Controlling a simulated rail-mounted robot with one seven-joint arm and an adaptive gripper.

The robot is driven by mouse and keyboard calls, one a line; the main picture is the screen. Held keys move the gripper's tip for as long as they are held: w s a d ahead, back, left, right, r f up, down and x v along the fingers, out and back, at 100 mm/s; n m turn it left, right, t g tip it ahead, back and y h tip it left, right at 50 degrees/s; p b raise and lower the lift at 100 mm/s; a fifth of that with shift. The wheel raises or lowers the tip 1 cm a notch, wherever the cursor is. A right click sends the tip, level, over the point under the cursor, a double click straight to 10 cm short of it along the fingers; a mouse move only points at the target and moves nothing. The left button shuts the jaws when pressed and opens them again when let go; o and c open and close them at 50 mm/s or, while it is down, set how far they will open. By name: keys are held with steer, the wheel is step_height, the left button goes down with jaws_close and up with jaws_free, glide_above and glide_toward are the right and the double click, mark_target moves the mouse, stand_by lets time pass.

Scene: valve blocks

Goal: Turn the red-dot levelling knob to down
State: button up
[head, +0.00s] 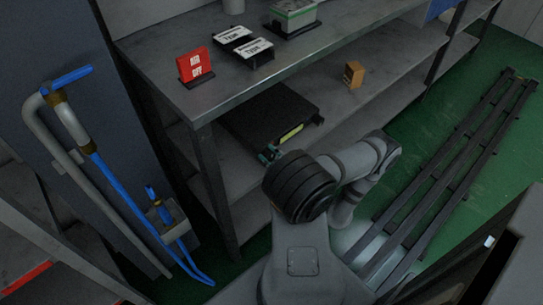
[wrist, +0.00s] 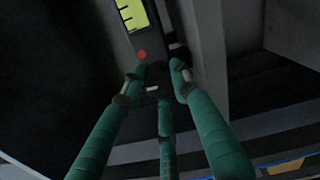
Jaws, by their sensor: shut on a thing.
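In the head view a black device (head: 270,115) with a yellow-green gauge (head: 291,133) lies on the middle shelf. My gripper (head: 268,154) reaches its front corner there. In the wrist view the gauge (wrist: 132,14) is at the top, with a red dot (wrist: 141,55) just below it. Under the dot is a dark knob (wrist: 154,75) with a short white mark. The green fingers of my gripper (wrist: 155,80) are closed around this knob, from the left, the right and below. The fingers hide part of the knob, and which way it points is hard to tell.
The grey shelf top (head: 170,50) stands above the device, with a red sign (head: 195,66) and white-labelled blocks (head: 245,41) on it. A small brown box (head: 353,74) sits on the middle shelf to the right. A blue-handled pipe (head: 110,180) stands at the left.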

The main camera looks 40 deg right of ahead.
steer(key=shift+n, duration=0.5)
steer(key=o, duration=1.1)
steer(key=shift+o, duration=0.2)
steer(key=s, duration=1.2)
steer(key=shift+d, duration=0.15)
